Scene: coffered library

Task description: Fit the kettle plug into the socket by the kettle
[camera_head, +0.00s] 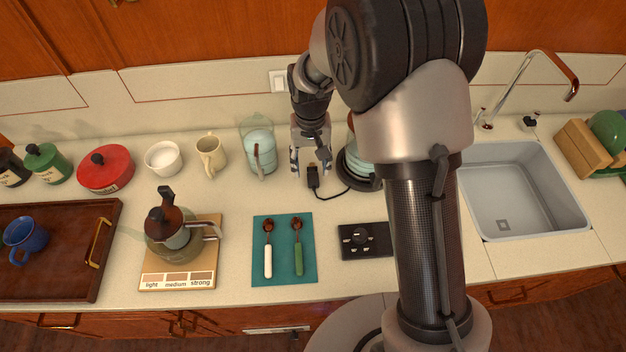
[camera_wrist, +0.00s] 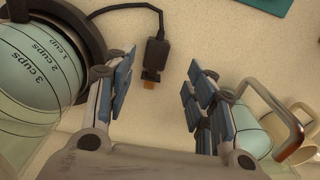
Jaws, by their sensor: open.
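The black kettle plug (camera_head: 313,176) lies on the counter with its cord running right to the kettle. In the wrist view the plug (camera_wrist: 156,54) shows its brass-coloured end facing my gripper. My gripper (camera_head: 311,164) points down over the plug, open; in the wrist view its fingers (camera_wrist: 160,68) stand either side of the plug's line, not closed on it. The kettle (camera_head: 354,178), with a black base and pale blue body, is partly hidden by my arm; its cup marks show in the wrist view (camera_wrist: 42,62). A pale wall plate (camera_head: 279,81) is behind; whether it is the socket is unclear.
A glass jug with pale blue contents (camera_head: 260,155) and a cream mug (camera_head: 210,156) stand left of my gripper. In front are a teal mat (camera_head: 284,262) with two spoons and a black dial panel (camera_head: 365,240). The sink (camera_head: 520,190) is right.

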